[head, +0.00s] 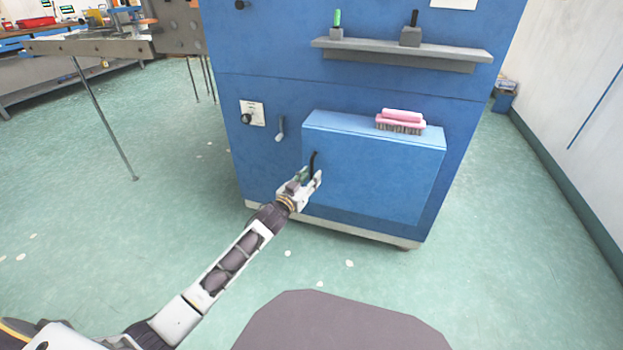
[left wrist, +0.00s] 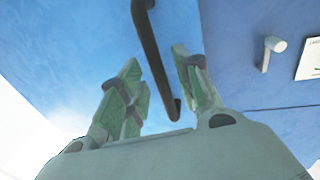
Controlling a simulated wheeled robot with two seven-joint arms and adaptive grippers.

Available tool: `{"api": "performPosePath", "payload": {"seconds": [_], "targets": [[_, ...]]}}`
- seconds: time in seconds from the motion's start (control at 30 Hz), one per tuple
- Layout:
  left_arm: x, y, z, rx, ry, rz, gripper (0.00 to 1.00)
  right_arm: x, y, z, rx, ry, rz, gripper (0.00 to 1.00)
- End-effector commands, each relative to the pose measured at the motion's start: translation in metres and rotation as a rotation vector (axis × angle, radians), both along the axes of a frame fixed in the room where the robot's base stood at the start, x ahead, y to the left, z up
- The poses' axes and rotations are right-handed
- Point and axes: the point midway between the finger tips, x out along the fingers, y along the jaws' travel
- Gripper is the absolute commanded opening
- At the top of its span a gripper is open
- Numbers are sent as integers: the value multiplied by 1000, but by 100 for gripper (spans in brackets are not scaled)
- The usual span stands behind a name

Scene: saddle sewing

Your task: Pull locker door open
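The locker is a blue box (head: 375,175) set on the front of a big blue cabinet, and its door looks shut. A dark bar handle (head: 314,160) stands near the left edge of the door. My left gripper (head: 308,179) is at the lower part of this handle. In the left wrist view the handle (left wrist: 152,50) runs between the two green-padded fingers of my left gripper (left wrist: 158,75). The fingers are apart, with gaps visible on both sides of the handle. Whether either finger touches it is unclear. My right gripper is not in view.
A pink brush (head: 401,122) lies on top of the locker. A grey shelf (head: 400,50) with small tools is above it. A small lever (head: 280,129) and a switch plate (head: 252,114) are to the left. The green floor (head: 150,220) before the cabinet is clear.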

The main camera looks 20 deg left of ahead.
Motion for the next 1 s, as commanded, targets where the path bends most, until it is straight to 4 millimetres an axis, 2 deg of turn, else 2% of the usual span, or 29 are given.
{"api": "performPosePath", "payload": {"seconds": [0.23,0.63,0.9,1.0], "targets": [[12,-2,0,1,0,1,34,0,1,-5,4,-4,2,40],[14,-3,0,1,1,1,34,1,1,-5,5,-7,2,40],[13,-3,0,1,0,1,0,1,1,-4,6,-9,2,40],[13,-3,0,1,0,1,0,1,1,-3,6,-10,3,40]]}}
